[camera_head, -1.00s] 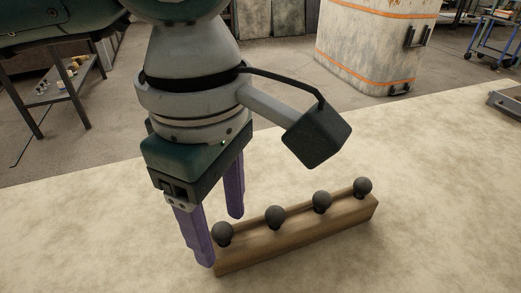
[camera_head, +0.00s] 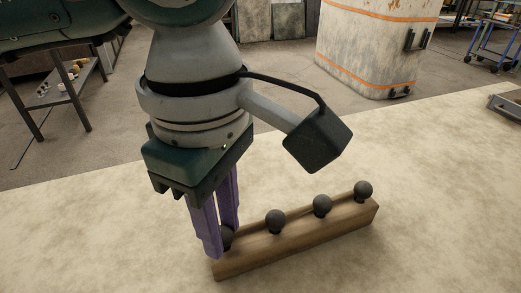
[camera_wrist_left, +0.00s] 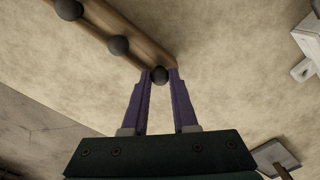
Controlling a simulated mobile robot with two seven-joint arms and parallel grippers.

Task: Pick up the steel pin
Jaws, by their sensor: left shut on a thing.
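A brown wooden block (camera_head: 305,236) lies on the table, with several dark ball-headed pins in a row along its top. My left gripper (camera_head: 223,243) points down at the block's left end. Its purple fingers are shut on the leftmost pin (camera_head: 229,236), one on each side of the dark ball head. In the left wrist view the same ball head (camera_wrist_left: 159,75) sits between the fingertips, over the end of the block. The pin's shank is hidden. My right gripper is not in view.
The other ball-headed pins, such as the nearest one (camera_head: 275,219), stand along the block to the right. The pale table (camera_head: 90,240) is clear around the block. A grey metal object (camera_head: 508,104) lies at the table's right edge. A pale case (camera_head: 370,50) stands beyond the table.

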